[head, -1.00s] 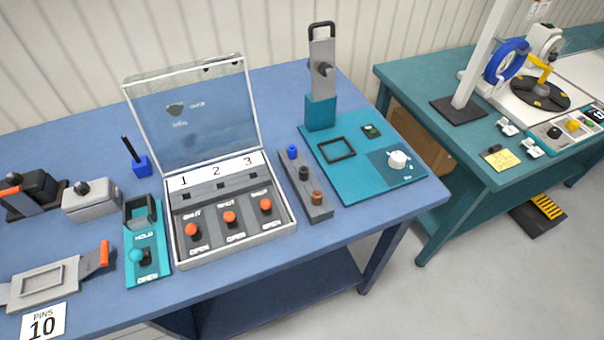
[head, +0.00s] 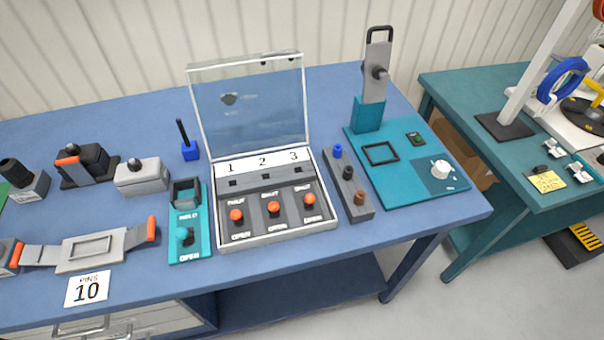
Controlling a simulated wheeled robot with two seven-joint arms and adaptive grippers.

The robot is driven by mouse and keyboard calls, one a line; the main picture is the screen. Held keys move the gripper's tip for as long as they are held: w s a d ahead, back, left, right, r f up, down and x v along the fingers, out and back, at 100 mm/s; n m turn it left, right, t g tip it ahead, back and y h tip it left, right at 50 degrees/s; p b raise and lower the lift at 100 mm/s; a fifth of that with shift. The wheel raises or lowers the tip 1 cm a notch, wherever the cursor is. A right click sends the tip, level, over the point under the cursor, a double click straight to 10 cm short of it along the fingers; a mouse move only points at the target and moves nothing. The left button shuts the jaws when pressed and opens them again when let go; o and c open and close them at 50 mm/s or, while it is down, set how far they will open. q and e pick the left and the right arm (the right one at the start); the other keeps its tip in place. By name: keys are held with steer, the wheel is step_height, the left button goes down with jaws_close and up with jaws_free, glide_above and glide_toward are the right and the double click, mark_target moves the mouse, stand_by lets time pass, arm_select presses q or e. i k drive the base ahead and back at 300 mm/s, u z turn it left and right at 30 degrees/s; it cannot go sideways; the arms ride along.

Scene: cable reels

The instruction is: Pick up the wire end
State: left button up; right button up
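I cannot make out a loose wire end in the head view. A blue ring-shaped coil (head: 562,80) stands at the upper right, beside a white post on the teal table; no free end of it is clear. Neither of my grippers is in view.
The blue table (head: 330,262) holds a clear-lidded switch box (head: 228,246), a teal hold/open fixture (head: 190,244), a peg block (head: 345,185), a teal press (head: 369,112), a grey fixture (head: 75,262) and a "PINS 10" card (head: 88,289). A floor gap separates it from the teal table (head: 470,128).

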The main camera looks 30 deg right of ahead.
mark_target(349, 171)
steer(key=u, duration=1.75)
steer(key=k, duration=1)
steer(key=z, duration=1.5)
